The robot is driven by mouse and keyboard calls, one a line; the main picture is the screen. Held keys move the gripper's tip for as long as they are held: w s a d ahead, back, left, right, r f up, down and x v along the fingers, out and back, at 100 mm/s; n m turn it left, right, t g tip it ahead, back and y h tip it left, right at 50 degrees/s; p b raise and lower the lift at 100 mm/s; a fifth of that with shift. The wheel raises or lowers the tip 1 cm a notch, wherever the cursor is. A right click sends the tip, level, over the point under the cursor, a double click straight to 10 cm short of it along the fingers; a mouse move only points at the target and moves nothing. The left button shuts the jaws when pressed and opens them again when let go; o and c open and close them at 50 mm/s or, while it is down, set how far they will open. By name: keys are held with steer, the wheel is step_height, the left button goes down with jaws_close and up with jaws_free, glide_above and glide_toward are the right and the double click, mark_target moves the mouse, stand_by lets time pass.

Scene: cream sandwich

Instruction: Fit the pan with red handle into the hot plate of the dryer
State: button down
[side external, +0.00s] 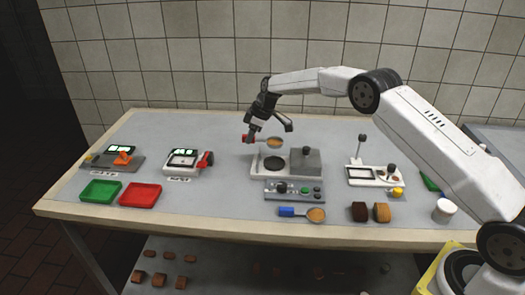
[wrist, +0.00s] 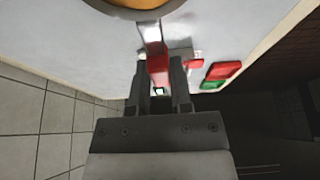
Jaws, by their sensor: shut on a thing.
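My gripper (side external: 250,138) is shut on the red handle (side external: 247,138) of a small pan and holds it in the air. The pan (side external: 274,142) has an orange-brown content and hangs just above the back of the dryer. In the wrist view the red handle (wrist: 157,70) sits between the fingers (wrist: 160,90), and the pan's round end (wrist: 130,8) shows at the top edge. The dryer (side external: 293,190) stands mid-table with a control panel in front. Its dark round hot plate (side external: 274,164) is bare, below the pan. A grey block (side external: 305,161) stands beside the plate.
A blue-handled pan (side external: 316,214) lies in front of the dryer. Dark and light brown blocks (side external: 381,212) and a white cup (side external: 445,209) are to the right. A device with a lever (side external: 375,175) stands right. Green (side external: 101,191) and red (side external: 140,194) trays lie left.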

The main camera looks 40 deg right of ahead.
mark_target(259, 140)
steer(key=shift+f, duration=0.1)
steer(key=shift+f, duration=2.75)
steer(key=shift+f, duration=1)
stand_by(0.3)
steer(key=shift+c, duration=2.2)
jaws_free()
steer(key=shift+r, duration=0.1)
steer(key=shift+v, duration=3.85)
steer(key=shift+s, duration=0.1)
